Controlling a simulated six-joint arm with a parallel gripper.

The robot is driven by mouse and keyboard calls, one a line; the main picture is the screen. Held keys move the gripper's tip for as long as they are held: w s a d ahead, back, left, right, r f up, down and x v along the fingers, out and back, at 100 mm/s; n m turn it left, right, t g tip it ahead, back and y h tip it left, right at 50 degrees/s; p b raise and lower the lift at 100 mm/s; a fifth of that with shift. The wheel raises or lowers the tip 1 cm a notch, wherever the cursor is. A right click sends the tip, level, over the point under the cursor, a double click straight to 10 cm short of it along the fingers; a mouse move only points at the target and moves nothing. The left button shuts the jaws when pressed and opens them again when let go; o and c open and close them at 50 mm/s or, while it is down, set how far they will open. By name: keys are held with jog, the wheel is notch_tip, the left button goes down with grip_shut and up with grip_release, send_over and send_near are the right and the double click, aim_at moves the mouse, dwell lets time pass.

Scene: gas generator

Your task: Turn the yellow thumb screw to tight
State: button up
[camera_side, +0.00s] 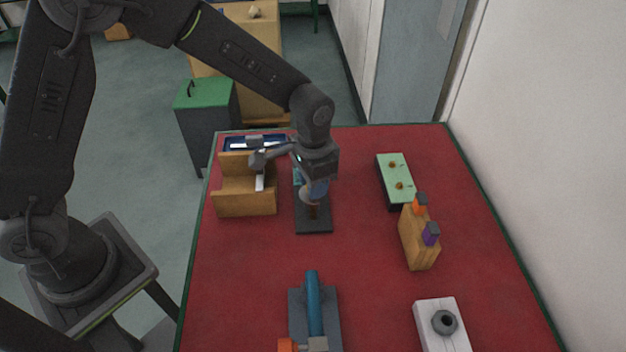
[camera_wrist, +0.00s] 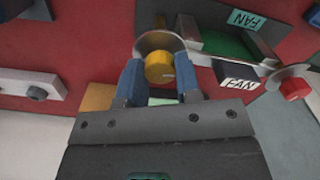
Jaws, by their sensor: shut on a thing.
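The yellow thumb screw (camera_wrist: 158,68) shows in the wrist view as a round yellow knob in front of a grey disc. My gripper (camera_wrist: 158,76) is shut on it, with one blue finger on each side. In the side view my gripper (camera_side: 314,188) points down over a dark base plate (camera_side: 313,225) on the red table. There the gripper and wrist hide the yellow screw. The screw's turn angle cannot be told.
A wooden holder (camera_side: 245,208) stands close left of my gripper. A green panel (camera_side: 396,178) and wooden block (camera_side: 417,245) stand right; a blue cylinder (camera_side: 313,302) is nearer the camera.

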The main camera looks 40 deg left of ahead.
jog(key=m, duration=0.5)
jog(key=shift+m, duration=0.3)
jog(key=m, duration=0.4)
jog(key=shift+m, duration=0.3)
jog(key=m, duration=0.5)
jog(key=shift+m, duration=2.4)
jog(key=o, duration=0.9)
